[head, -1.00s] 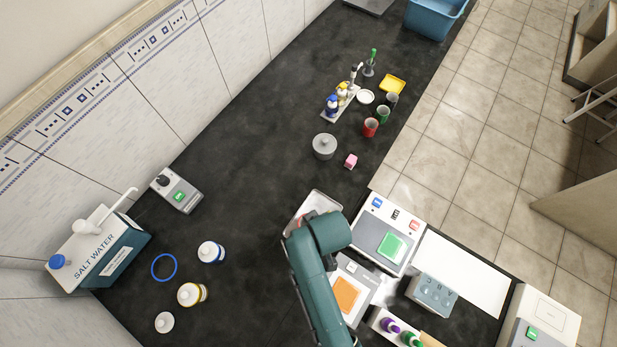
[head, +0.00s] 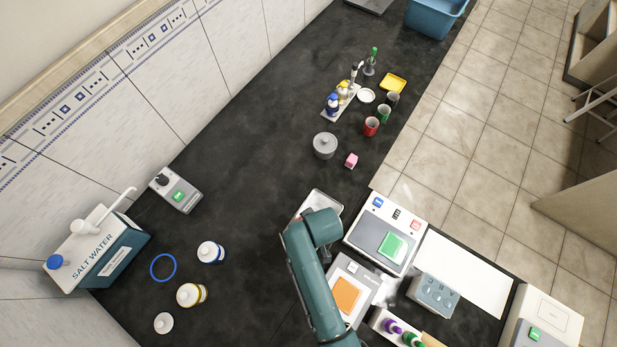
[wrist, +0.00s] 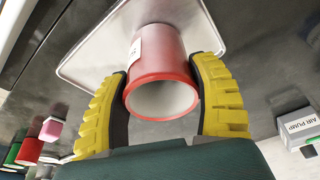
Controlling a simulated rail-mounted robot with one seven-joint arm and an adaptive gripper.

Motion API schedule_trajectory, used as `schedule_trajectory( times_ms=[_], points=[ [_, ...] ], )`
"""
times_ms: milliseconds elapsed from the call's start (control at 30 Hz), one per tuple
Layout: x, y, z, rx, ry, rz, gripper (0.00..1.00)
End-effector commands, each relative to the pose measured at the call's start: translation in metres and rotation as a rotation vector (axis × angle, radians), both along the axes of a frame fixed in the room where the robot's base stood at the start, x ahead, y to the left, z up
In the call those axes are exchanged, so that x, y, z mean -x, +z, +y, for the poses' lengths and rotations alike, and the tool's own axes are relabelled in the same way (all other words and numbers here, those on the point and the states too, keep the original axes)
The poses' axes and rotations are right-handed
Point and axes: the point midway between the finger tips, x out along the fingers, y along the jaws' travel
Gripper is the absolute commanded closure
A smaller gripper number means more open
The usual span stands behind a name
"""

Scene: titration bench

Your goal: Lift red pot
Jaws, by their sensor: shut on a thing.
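The red pot (wrist: 158,68) is in the middle of the wrist view, with a white label on its side and its pale hollow opening facing the camera. My gripper (wrist: 161,75) has its two yellow ribbed fingers closed on the pot's left and right sides. Behind the pot is a pale metal tray (wrist: 92,62); I cannot tell whether the pot touches it. In the head view the tray (head: 328,200) shows partly past my arm, which hides the gripper and the held pot.
A red cup (head: 371,126), a pink cube (head: 351,160) and a grey lidded pot (head: 325,145) stand farther up the bench. A device with a green pad (head: 393,245) is right of my arm.

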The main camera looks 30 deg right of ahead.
Motion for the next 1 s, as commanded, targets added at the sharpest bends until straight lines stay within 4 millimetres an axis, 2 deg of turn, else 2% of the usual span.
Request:
schedule_trajectory(
  times_ms=[67,333,700,833,1000],
  points=[
    [-0.001,0.002,0.0,0.001,0.0,-0.004,0.77],
    [-0.002,0.008,0.0,0.002,-0.001,-0.005,0.77],
    [-0.002,0.087,0.0,0.002,0.0,-0.007,0.77],
    [-0.001,0.1,0.0,0.001,0.001,-0.004,0.77],
    [-0.001,0.102,0.0,0.001,0.0,-0.002,0.77]
  ],
)
